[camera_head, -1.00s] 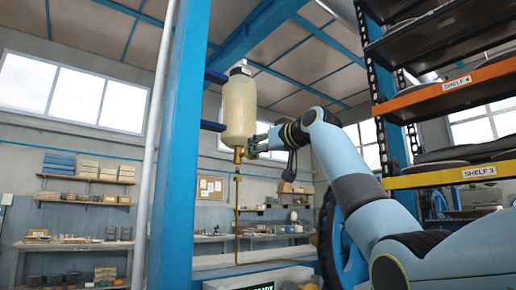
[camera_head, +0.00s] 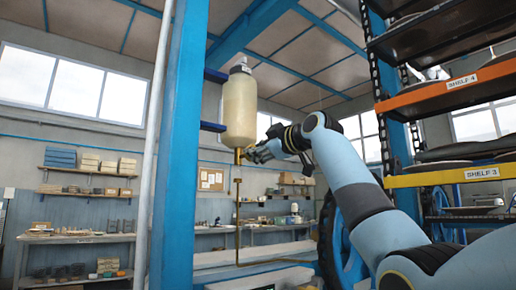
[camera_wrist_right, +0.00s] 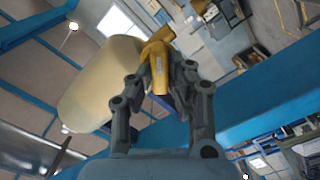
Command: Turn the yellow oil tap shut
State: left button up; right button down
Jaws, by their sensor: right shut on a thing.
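The oil bottle (camera_head: 239,108) is a pale, cream-coloured tank held on blue brackets beside the blue post. It also shows in the right wrist view (camera_wrist_right: 98,85). The yellow tap (camera_wrist_right: 157,62) is under the bottle's neck, and it lies between the fingers of my right gripper (camera_wrist_right: 158,72). My right gripper (camera_head: 251,155) is shut on the tap. In the head view the tap is small and partly covered by the fingers. A thin brass pipe (camera_head: 238,215) runs straight down from it. My left gripper is not in view.
A blue post (camera_head: 179,150) stands just left of the bottle. Racks with an orange shelf (camera_head: 455,86) and a yellow shelf (camera_head: 440,178) stand at the right, close to my arm. Workbenches and wall shelves are far behind.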

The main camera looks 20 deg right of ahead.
jog(key=shift+a+f+n, duration=0.1)
jog(key=shift+f+n, duration=0.05)
jog(key=shift+n, duration=3.75)
jog(key=c, duration=1.3)
grip_release()
jog(key=v, duration=1.2)
jog(key=shift+w, duration=0.1)
